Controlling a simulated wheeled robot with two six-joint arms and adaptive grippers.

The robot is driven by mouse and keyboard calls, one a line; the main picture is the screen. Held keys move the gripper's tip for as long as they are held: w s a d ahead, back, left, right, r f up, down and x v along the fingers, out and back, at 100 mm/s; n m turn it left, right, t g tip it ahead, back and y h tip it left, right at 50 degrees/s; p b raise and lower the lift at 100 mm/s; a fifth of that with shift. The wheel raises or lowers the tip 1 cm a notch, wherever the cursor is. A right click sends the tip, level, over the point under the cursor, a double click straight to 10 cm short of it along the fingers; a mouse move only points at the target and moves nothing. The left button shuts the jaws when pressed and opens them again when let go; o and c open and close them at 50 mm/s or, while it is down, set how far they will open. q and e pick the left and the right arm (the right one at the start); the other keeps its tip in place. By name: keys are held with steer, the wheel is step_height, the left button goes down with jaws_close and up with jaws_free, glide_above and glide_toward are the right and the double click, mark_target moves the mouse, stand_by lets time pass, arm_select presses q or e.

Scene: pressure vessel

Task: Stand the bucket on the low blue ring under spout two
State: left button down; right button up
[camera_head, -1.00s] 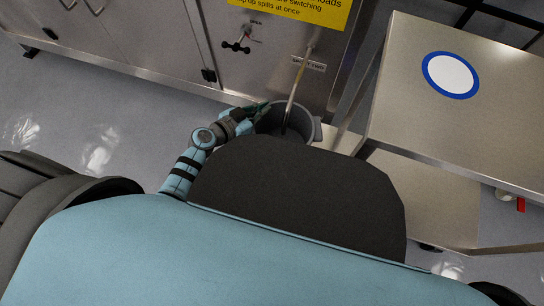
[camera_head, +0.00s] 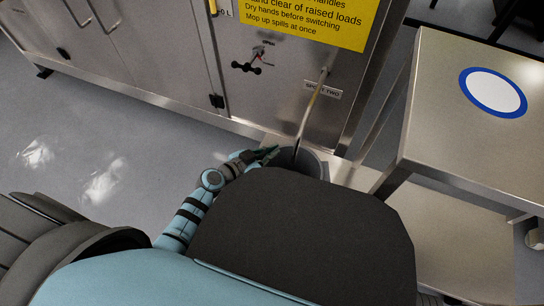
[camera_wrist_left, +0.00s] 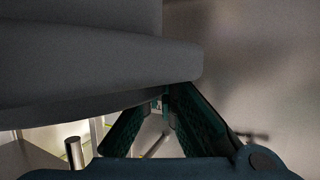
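The grey bucket (camera_head: 318,163) is at the foot of the steel cabinet in the head view, its near side hidden behind my body. The thin pipe of spout two (camera_head: 308,110) comes down from the cabinet, and its lower end overlaps the bucket's mouth. My left gripper (camera_head: 266,155) is at the bucket's left rim. In the left wrist view its two dark green fingers (camera_wrist_left: 160,108) reach up to the bucket's dark grey wall (camera_wrist_left: 90,65); their tips are partly hidden, so their hold is unclear. The low blue ring is not visible. My right gripper is out of view.
A raised steel table (camera_head: 440,120) at the right carries a blue ring with a white centre (camera_head: 493,92). A lower shelf (camera_head: 455,245) lies beneath it. The cabinet has a black valve handle (camera_head: 246,67) and a yellow sign (camera_head: 305,20). The floor (camera_head: 110,150) at left is clear.

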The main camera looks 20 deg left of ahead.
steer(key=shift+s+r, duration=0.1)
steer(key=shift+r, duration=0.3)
arm_select(q)
steer(key=c, duration=2.3)
jaws_free()
steer(key=shift+f, duration=0.1)
steer(key=o, duration=0.5)
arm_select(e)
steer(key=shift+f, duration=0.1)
